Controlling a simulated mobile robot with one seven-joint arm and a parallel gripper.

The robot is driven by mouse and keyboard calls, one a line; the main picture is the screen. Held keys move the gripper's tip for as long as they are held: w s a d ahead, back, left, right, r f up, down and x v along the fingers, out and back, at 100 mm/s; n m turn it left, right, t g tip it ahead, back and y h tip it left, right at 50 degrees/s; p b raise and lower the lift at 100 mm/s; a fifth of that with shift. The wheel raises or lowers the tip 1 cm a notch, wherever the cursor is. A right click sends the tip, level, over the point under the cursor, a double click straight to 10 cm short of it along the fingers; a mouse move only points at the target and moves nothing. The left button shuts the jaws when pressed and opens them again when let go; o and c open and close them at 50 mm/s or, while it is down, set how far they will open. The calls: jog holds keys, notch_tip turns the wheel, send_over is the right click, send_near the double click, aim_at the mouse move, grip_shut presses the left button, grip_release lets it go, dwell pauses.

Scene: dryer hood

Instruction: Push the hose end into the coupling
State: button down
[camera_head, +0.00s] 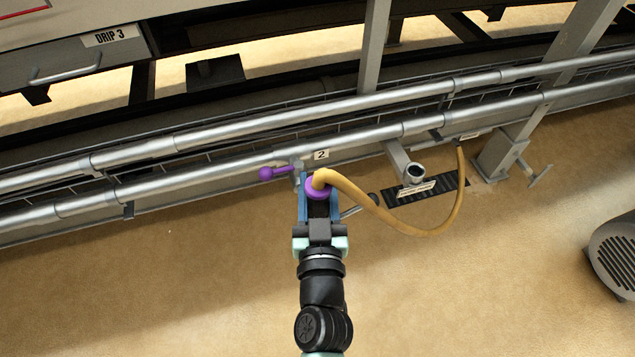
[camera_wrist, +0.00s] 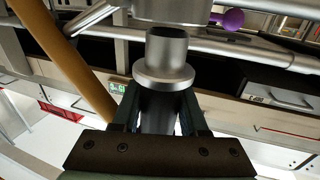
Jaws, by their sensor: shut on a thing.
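My gripper (camera_head: 318,205) is shut on the end of the tan hose (camera_head: 400,226). In the head view a purple collar (camera_head: 317,188) shows where the hose bends at my fingers. In the wrist view the held hose end (camera_wrist: 164,72) is a grey metal tube with a wide flange, between my fingers (camera_wrist: 160,112). The coupling (camera_wrist: 173,10) is a round metal body just above the tube's mouth. They look lined up closely; I cannot tell whether they touch. In the head view the coupling (camera_head: 299,167) sits by label 2, with a purple-knobbed lever (camera_head: 266,173) to its left.
Long metal pipes (camera_head: 240,140) run across behind the coupling. A short grey pipe stub (camera_head: 414,172) stands over a black floor grate (camera_head: 430,190) to the right. The hose loops right to the rail. A grey vented housing (camera_head: 615,255) lies far right. The tan floor in front is mostly clear.

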jog(key=shift+f+b, duration=1.55)
jog(key=shift+f, duration=0.1)
jog(key=shift+c, duration=1.8)
grip_release()
jog(key=shift+r, duration=0.1)
jog(key=shift+s, duration=0.15)
jog(key=s, duration=1.2)
jog(key=shift+s+d+p, duration=0.35)
